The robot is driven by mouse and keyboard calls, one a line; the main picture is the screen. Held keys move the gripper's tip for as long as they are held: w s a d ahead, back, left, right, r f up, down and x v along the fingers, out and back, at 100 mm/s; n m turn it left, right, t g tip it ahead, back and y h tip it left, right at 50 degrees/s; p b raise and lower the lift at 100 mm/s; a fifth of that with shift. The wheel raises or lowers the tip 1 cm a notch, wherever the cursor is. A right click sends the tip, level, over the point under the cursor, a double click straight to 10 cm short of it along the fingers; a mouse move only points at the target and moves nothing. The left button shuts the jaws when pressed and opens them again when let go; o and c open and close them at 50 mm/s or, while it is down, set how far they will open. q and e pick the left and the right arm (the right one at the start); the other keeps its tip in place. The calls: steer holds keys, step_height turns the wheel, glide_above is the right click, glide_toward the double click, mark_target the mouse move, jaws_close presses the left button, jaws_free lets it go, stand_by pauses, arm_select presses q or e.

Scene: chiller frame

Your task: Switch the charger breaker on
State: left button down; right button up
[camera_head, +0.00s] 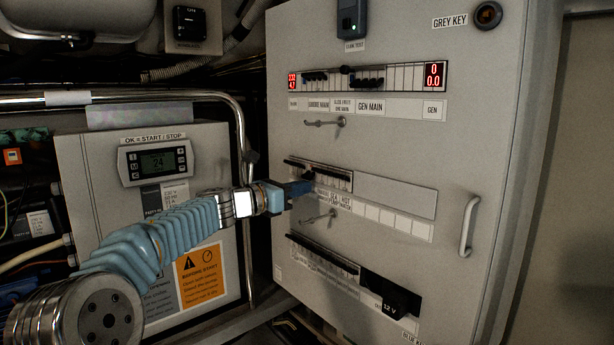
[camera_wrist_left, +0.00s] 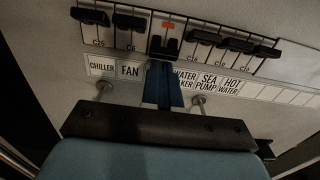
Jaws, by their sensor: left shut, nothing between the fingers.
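My left gripper (camera_head: 306,184) is shut and empty, with its blue fingertips at the middle breaker row (camera_head: 330,176) of the grey cabinet. In the left wrist view the shut fingers (camera_wrist_left: 163,68) point up at a black breaker (camera_wrist_left: 166,46) with an orange-red mark above it. The fingertips are at or just below its lower edge; I cannot tell whether they touch. Its label is hidden behind the fingers, and I can read no charger label. The neighbouring black levers (camera_wrist_left: 130,23) sit higher and show no orange mark. My right gripper is not in view.
Labels for chiller, fan (camera_wrist_left: 130,71), sea pump and hot water run below the row. A metal latch handle (camera_head: 318,217) sits under it, and another (camera_head: 325,122) above. A door handle (camera_head: 469,226) stands out at right. A control box (camera_head: 212,150) is at left.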

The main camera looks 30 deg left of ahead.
arm_select(q)
steer(key=shift+r, duration=0.15)
steer(key=shift+r+p, duration=0.65)
steer(key=shift+r, duration=0.15)
steer(key=b+v, duration=0.3)
steer(key=v, duration=0.3)
steer(key=shift+f, duration=0.25)
stand_by(0.5)
